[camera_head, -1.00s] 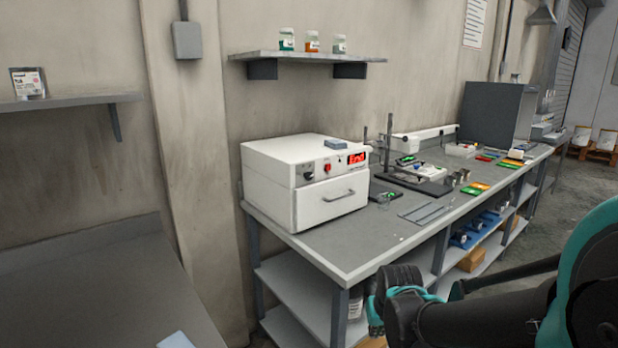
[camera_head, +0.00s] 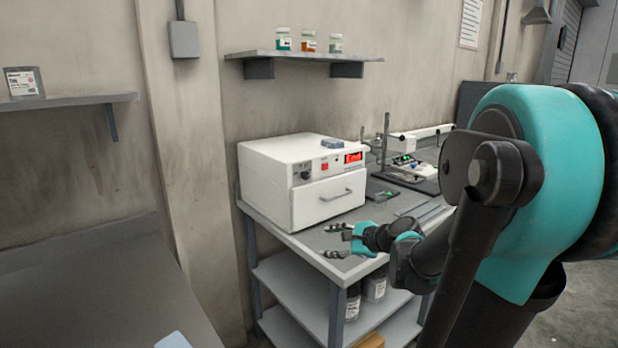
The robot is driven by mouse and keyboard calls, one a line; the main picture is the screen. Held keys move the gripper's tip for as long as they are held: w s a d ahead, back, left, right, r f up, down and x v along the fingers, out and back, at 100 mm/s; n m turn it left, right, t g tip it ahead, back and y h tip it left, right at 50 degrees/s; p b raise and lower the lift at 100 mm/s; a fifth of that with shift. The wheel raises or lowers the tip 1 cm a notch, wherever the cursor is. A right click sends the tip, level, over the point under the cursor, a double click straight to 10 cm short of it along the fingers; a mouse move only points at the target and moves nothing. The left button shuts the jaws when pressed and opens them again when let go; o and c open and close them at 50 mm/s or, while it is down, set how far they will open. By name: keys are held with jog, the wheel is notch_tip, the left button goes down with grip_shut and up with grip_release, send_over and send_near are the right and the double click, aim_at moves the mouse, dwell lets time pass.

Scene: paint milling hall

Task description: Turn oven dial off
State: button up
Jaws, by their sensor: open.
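The oven (camera_head: 262,180) is a white box on the left end of the workbench. Its front panel has a dark round dial (camera_head: 306,174), a red switch (camera_head: 324,167) and a lit red display (camera_head: 353,157) that seems to read "End". Below these is a closed door or drawer with a grey handle (camera_head: 335,195). My gripper (camera_head: 334,240) is open and empty, in front of and below the oven, over the bench's front edge in the picture. Its fingers point left and are apart from the dial. The dial's pointer is too small to read.
A small grey-blue block (camera_head: 332,143) lies on the oven's top. A wall shelf (camera_head: 300,55) with several jars hangs above. The grey bench (camera_head: 290,230) holds a stand and instruments to the right, partly hidden by my arm. Jars stand on its lower shelf. A darker surface lies at left.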

jog(key=w+d+r+m+t+y, duration=0.2)
jog(key=w+d+r+m+t, duration=0.3)
jog(key=w+r+m, duration=0.5)
jog(key=m, duration=0.1)
send_near(307, 175)
jog(key=x, duration=0.9)
grip_shut()
